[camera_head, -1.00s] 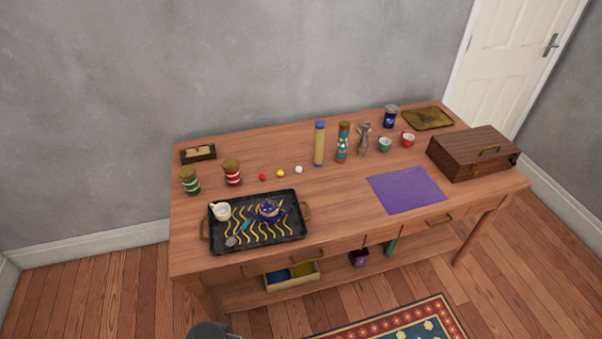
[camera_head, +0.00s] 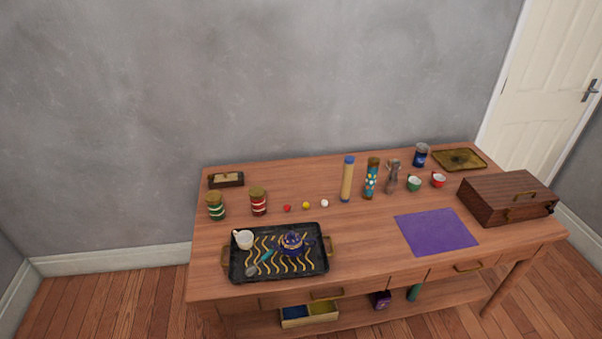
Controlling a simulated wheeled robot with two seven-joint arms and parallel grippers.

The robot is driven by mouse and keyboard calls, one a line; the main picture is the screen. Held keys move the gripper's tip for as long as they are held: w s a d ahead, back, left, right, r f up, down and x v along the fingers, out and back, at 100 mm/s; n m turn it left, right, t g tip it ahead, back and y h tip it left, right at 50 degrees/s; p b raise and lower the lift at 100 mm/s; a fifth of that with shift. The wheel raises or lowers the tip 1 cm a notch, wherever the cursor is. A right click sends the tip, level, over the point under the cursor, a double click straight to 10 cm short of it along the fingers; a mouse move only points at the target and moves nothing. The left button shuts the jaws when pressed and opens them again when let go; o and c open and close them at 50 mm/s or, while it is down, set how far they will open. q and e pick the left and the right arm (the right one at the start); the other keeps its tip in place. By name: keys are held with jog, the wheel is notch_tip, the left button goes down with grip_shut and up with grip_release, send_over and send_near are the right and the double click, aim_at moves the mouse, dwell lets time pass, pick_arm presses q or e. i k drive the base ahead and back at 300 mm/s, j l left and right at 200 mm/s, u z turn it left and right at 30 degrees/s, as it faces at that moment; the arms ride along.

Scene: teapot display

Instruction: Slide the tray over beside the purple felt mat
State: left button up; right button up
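The black tray (camera_head: 310,265) with wavy gold lines and brass handles lies at the front left of the wooden table. On it stand a white cup (camera_head: 243,239) and a dark blue teapot (camera_head: 292,243), with a teal item (camera_head: 267,255) and a small grey strainer-like item (camera_head: 251,271) lying near them. The purple felt mat (camera_head: 436,232) lies flat and bare at the front right of the table. Bare tabletop separates the tray from the mat. Neither of my grippers shows in the head view.
A wooden box (camera_head: 507,198) stands right of the mat. Jars (camera_head: 258,202), small balls (camera_head: 306,205), tall cylinders (camera_head: 347,180), a figurine (camera_head: 392,177) and cups (camera_head: 414,184) stand behind. The tabletop (camera_head: 362,245) between tray and mat is clear.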

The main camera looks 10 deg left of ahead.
aim_at(314, 261)
jog(key=k+l, duration=0.45)
jog(key=l, duration=0.2)
jog(key=k+l+u, duration=0.1)
jog(key=k+l, duration=0.35)
jog(key=l, duration=0.2)
